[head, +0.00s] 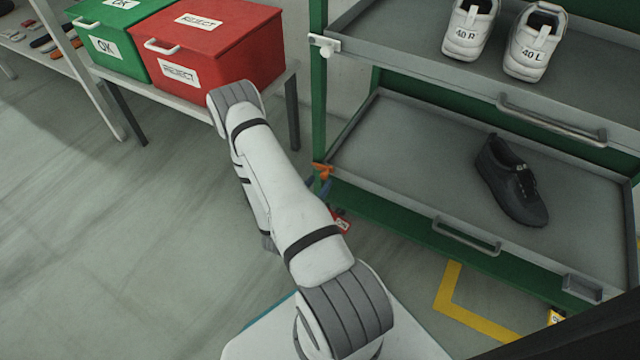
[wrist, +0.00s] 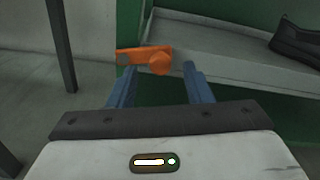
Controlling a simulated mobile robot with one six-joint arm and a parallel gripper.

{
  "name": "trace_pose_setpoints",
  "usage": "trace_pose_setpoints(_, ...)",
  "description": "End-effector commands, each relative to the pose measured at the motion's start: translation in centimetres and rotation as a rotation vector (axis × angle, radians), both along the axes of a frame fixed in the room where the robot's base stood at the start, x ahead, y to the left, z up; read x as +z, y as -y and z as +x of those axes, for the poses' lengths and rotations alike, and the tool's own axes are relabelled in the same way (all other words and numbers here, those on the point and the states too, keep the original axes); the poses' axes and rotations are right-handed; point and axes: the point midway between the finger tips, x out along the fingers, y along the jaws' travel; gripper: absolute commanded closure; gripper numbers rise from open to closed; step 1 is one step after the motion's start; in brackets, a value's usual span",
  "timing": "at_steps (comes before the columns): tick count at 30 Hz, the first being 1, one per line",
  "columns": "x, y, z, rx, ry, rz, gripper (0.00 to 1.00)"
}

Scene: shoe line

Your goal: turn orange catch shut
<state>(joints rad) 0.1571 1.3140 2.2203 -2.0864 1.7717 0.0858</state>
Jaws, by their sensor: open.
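The orange catch (wrist: 150,58) sits on the green rack post at the left front corner of the lower tray (head: 385,165). In the head view the orange catch (head: 322,170) shows partly beside my arm, and my gripper is mostly hidden behind the arm.
A white catch (head: 325,45) is on the upper tray's corner, and white shoes (head: 470,30) stand on that tray. A dark shoe (head: 512,180) lies on the lower tray. Red (head: 215,50) and green (head: 110,35) boxes stand on a bench at left. A red tag (head: 341,222) is below the catch.

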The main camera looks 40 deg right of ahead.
Motion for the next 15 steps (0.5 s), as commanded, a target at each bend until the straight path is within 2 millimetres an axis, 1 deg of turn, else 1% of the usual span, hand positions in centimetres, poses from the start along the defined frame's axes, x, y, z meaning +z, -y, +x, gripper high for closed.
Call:
trace_pose_setpoints(1,-0.12,0.58,0.19,-0.003,0.003,-0.001,0.55)
trace_pose_setpoints(6,-0.01,1.45,0.59,-0.001,0.001,-0.001,0.55)
trace_pose_setpoints(14,0.06,1.52,0.65,0.0,0.0,-0.001,0.55)
trace_pose_setpoints(15,0.05,1.52,0.64,0.0,0.0,-0.001,0.57)
